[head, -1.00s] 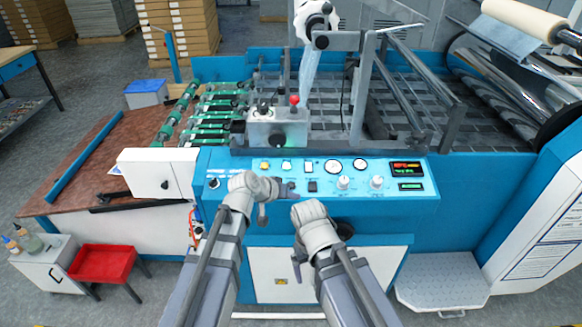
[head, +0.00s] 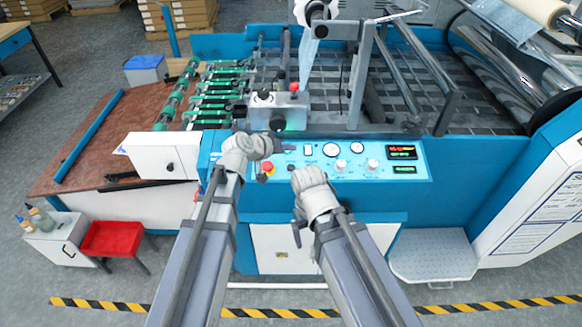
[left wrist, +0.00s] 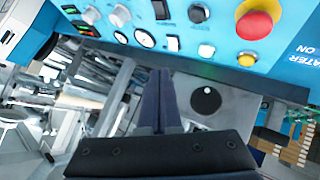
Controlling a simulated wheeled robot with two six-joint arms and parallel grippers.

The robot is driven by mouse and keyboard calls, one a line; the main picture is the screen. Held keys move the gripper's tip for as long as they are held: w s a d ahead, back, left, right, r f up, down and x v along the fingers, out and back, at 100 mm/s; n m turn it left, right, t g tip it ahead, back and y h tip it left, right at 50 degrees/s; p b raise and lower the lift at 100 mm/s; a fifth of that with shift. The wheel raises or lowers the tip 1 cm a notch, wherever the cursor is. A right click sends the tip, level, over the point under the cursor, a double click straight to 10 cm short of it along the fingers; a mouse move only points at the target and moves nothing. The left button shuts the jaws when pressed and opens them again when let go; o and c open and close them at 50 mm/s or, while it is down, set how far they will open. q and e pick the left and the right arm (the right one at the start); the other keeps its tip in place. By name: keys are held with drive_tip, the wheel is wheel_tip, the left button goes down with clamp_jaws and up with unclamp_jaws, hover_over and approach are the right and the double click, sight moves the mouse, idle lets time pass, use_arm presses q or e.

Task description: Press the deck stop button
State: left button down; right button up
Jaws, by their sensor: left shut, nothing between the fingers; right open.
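Two red buttons show. A red mushroom button on a yellow collar (head: 267,167) sits at the left of the blue control panel (head: 400,173); it also shows large in the left wrist view (left wrist: 258,24). A smaller red-topped control (head: 294,87) stands on the grey box (head: 291,112) behind the panel. My left gripper (head: 291,148) is shut and empty, its fingers pointing right over the panel's upper left, above the mushroom button in the picture. In the left wrist view its fingers (left wrist: 157,80) are clear of that button. My right gripper (head: 297,234) is open below the panel.
The panel carries white knobs, dials (head: 331,149) and a lit display (head: 402,153). A black knob (left wrist: 205,100) on the grey box is close to the left fingers. Rollers and the slatted deck (head: 330,90) lie behind. A red stool (head: 111,239) stands at left.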

use_arm(q)
drive_tip(key=shift+w+f+b, duration=0.3)
drive_tip(key=shift+f+b, duration=1.1)
drive_tip(key=shift+f, duration=0.05)
drive_tip(key=shift+w+f+b, duration=0.35)
drive_tip(key=shift+f+b, duration=1.05)
drive_tip(key=shift+b, duration=0.05)
drive_tip(key=shift+w+f+b, duration=0.3)
drive_tip(key=shift+f+b, duration=1.1)
drive_tip(key=shift+f, duration=0.05)
drive_tip(key=shift+w+f+b, duration=0.1)
drive_tip(key=shift+f+b, duration=0.25)
drive_tip(key=shift+f, duration=0.05)
drive_tip(key=shift+f+b, duration=0.4)
drive_tip(key=shift+b, duration=0.05)
drive_tip(key=shift+r, duration=0.1)
drive_tip(key=shift+r+p, duration=0.75)
drive_tip(key=shift+p, duration=0.1)
drive_tip(key=shift+r, duration=0.1)
drive_tip(key=r+p, duration=0.2)
drive_tip(key=s+r+p, duration=0.1)
drive_tip(key=r+p, duration=0.1)
drive_tip(key=p, duration=0.1)
drive_tip(key=shift+s+r, duration=0.2)
drive_tip(key=shift+r, duration=0.15)
